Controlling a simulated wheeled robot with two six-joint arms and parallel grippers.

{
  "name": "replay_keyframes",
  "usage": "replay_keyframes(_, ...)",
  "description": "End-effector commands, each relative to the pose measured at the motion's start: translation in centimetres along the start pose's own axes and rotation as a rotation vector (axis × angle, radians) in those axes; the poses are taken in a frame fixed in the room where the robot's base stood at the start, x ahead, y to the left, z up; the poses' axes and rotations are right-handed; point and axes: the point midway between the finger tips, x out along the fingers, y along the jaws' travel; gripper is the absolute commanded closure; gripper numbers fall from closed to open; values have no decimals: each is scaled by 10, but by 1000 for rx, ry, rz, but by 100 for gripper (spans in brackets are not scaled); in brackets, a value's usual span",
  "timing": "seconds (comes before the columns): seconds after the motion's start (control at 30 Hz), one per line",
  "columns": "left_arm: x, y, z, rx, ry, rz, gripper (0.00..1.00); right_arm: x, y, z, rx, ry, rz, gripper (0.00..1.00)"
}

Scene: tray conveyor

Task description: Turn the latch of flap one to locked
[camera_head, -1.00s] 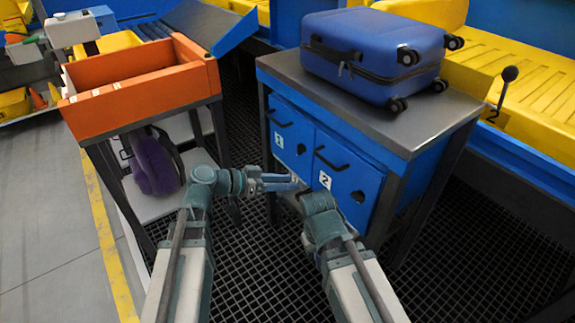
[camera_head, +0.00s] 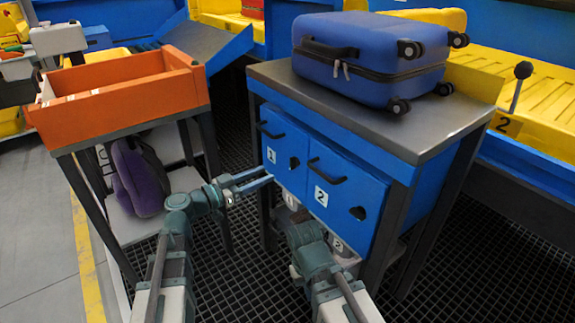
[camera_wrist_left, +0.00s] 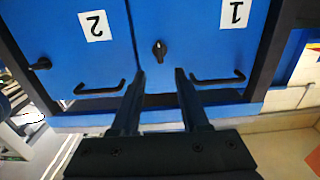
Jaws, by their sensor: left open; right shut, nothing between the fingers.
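Flap one (camera_head: 284,137) is the blue left door of the cabinet, marked 1, with a black bar handle. It also shows on the right of the left wrist view (camera_wrist_left: 200,50), upside down. Its small black latch (camera_head: 294,162) sits near its edge beside flap two; in the left wrist view the latch (camera_wrist_left: 159,50) stands roughly upright. My left gripper (camera_head: 270,177) is open and empty in front of flap one. In the left wrist view its fingertips (camera_wrist_left: 159,73) lie either side of the latch's line, apart from it. My right gripper (camera_head: 303,235) is low before the cabinet, its fingertips hidden.
Flap two (camera_head: 345,195), with its own latch (camera_head: 358,213) and handle, adjoins flap one. A blue suitcase (camera_head: 370,55) lies on the cabinet's grey top (camera_head: 440,125). An orange bin (camera_head: 120,105) on a stand is at the left, with a purple bag (camera_head: 142,180) below.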

Motion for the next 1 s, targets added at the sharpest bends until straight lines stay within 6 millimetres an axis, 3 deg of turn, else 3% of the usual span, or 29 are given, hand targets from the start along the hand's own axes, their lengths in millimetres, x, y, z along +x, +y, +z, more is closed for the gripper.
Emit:
replay_keyframes(0.2, 48, -1, 0, 0, 0, 3, 55, 0, 0, 0, 0, 0, 0, 100)
replay_keyframes(0.4, 77, -1, 0, -1, -1, 1, 55, 0, 0, 0, 0, 0, 0, 100)
replay_keyframes(0.6, 91, 0, 0, -1, -1, 0, 55, 0, 0, 0, 0, 0, 0, 100)
replay_keyframes(0.93, 93, 0, 0, -1, -1, 0, 55, 0, 0, 0, 0, 0, 0, 100)
replay_keyframes(1.0, 93, 0, 0, -1, -1, 0, 64, 0, 0, 0, 0, 0, 0, 100)
